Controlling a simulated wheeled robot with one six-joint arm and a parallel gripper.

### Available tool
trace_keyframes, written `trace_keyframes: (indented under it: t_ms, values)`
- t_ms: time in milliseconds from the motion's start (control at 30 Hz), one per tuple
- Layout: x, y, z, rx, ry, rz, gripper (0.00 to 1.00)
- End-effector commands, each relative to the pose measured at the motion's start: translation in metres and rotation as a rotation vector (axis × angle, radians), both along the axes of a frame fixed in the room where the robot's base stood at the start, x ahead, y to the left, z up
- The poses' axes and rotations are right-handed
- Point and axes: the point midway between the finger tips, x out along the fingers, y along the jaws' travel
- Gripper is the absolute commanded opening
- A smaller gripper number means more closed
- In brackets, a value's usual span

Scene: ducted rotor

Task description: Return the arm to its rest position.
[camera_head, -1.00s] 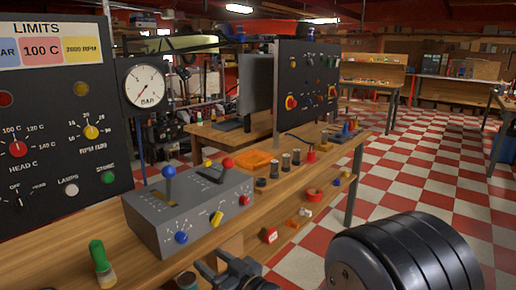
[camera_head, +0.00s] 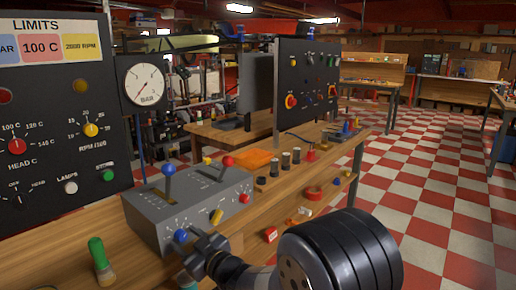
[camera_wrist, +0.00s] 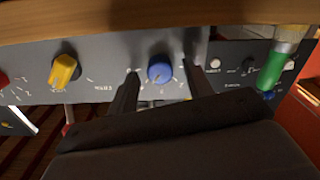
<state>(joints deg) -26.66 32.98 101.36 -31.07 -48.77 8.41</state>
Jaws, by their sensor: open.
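My gripper (camera_head: 205,248) is at the front face of the grey control box (camera_head: 150,218), close to its blue knob (camera_head: 180,236). In the wrist view my gripper (camera_wrist: 158,82) is open, with one dark finger on each side of the blue knob (camera_wrist: 160,70). I cannot tell whether the fingers touch the knob. My arm's thick black link fills the lower middle of the head view.
The box carries a blue-topped lever (camera_head: 169,169), a red-topped lever (camera_head: 228,161) and a yellow knob (camera_head: 217,215). A green-handled item (camera_head: 97,250) stands on the wooden bench left of the gripper. Checkered floor (camera_head: 435,190) lies open at right.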

Motion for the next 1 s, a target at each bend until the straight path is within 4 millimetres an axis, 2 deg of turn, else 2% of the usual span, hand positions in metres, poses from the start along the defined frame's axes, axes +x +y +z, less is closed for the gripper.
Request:
trace_keyframes:
  t_ms: [633,1000]
  values:
    - [-0.001,0.0,0.001,-0.335,-0.39,-0.001,0.49]
    - [-0.049,-0.058,0.001,-0.33,-0.385,-0.003,0.49]
